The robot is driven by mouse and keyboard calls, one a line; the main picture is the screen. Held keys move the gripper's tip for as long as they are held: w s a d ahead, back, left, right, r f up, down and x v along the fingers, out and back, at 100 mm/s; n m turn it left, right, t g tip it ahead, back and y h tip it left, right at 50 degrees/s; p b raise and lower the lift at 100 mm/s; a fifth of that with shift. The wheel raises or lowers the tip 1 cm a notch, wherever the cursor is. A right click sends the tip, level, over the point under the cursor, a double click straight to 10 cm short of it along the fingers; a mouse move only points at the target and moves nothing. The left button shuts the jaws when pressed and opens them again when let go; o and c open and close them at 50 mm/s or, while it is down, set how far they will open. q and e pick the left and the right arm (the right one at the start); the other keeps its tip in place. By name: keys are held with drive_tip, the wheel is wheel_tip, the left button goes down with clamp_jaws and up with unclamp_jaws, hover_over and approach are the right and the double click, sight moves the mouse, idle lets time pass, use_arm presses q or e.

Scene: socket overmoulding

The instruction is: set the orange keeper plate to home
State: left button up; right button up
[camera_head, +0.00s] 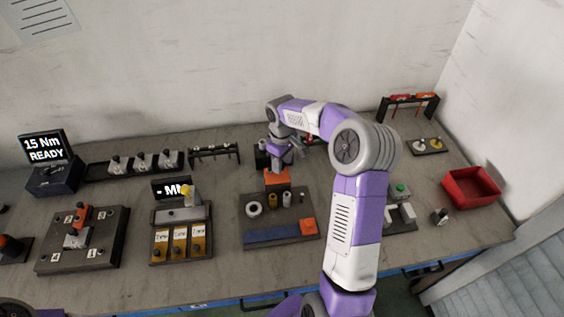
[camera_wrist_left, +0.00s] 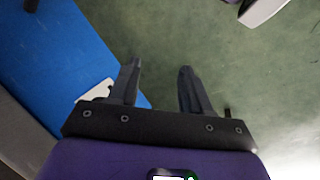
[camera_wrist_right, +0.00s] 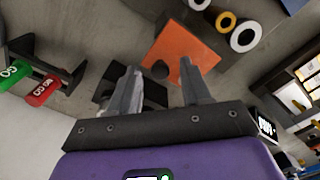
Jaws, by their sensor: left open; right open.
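An orange plate (camera_head: 277,180) stands at the back of the dark fixture board (camera_head: 250,222); I take it for the keeper plate. It also shows in the right wrist view (camera_wrist_right: 190,50), with a dark round knob or hole near its lower edge. My right gripper (camera_head: 276,160) is just behind and above it, partly hidden by its own wrist. In the right wrist view the open fingers (camera_wrist_right: 160,85) point toward the plate with nothing between them; I cannot tell if they touch it. My left gripper (camera_wrist_left: 158,80) is open and empty over the floor beside a blue edge.
An orange block (camera_head: 308,227) and rings (camera_head: 254,209) sit on the same board. A gauge stand (camera_head: 180,213) and numbered board (camera_head: 80,240) lie left. A red bin (camera_head: 471,187) is at right. A black rack (camera_head: 408,100) with red tags stands at the back right.

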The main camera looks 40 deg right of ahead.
sight(284, 181)
clamp_jaws()
idle(0.3)
drive_tip(key=shift+a, duration=0.1)
drive_tip(key=s, duration=0.1)
drive_tip(key=s+a, duration=0.2)
drive_tip(key=s, duration=0.1)
drive_tip(key=shift+b, duration=0.3)
use_arm(q)
drive_tip(key=shift+s+f, duration=0.3)
drive_tip(key=shift+s, duration=0.6)
use_arm(e)
drive_tip(key=shift+w, duration=0.1)
drive_tip(key=shift+f, duration=0.1)
unclamp_jaws()
